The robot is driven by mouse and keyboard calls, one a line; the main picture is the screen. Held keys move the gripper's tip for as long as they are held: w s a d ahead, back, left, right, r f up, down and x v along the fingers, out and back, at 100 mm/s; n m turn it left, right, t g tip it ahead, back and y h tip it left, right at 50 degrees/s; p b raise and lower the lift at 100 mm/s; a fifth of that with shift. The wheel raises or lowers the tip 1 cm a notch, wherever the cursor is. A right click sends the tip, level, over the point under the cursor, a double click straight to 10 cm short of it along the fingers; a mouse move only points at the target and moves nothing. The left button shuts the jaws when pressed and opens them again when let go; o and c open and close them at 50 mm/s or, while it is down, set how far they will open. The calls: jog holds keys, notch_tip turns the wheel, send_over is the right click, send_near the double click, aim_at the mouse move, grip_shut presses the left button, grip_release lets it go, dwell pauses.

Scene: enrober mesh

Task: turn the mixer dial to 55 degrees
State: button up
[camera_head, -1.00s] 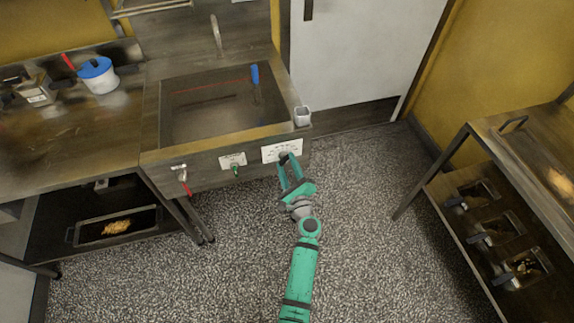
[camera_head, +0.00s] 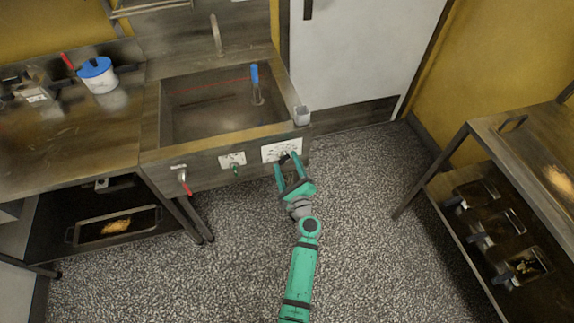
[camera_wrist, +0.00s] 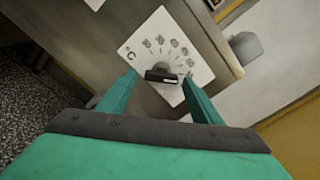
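The mixer dial shows in the wrist view as a dark knob (camera_wrist: 162,75) with a pale mark on its right end. It sits on a white scale plate (camera_wrist: 150,48) with several printed numbers, too small to read surely. In the head view the plate (camera_head: 270,153) is on the sink unit's front, at its right end. My gripper (camera_head: 286,160) is open in front of the plate. In the wrist view its fingers (camera_wrist: 159,77) stand apart on either side of the knob, with gaps visible. The knob's exact angle cannot be read.
A smaller plate with a green knob (camera_head: 235,169) and a red-handled tap (camera_head: 183,179) are to the left on the same front. A metal cup (camera_head: 301,116) stands on the sink's right corner. A rack (camera_head: 470,127) stands at right. The floor between is clear.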

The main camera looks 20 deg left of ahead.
jog(key=v, duration=1)
jog(key=shift+s+d, duration=0.25)
jog(key=shift+s, duration=0.1)
